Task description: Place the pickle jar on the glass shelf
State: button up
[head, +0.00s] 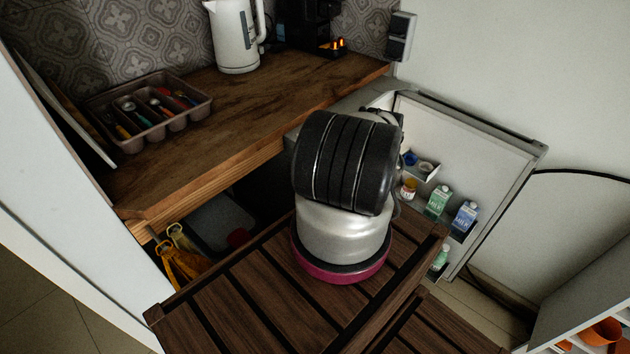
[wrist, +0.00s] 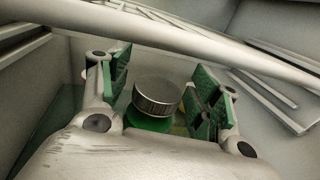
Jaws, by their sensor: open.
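The pickle jar (wrist: 156,98) shows in the wrist view as a ribbed grey metal lid over a green body. It stands between the two green-padded fingers of my gripper (wrist: 163,88). The fingers are open, with a visible gap on each side of the lid. The jar's lower part is hidden by my gripper's housing. A greenish see-through surface (wrist: 62,125), perhaps the glass shelf, shows at the left behind the fingers. In the head view my arm hides the gripper and the jar.
A pale bar (wrist: 200,38) crosses above the gripper, with light walls close on both sides. In the head view, the open fridge door (head: 480,150) holds a green carton (head: 437,201), a blue carton (head: 465,217) and small jars. A wooden counter (head: 215,120) lies left of my arm.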

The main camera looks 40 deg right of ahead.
jog(key=s+a, duration=0.2)
jog(key=s, duration=0.9)
jog(key=shift+s, duration=0.4)
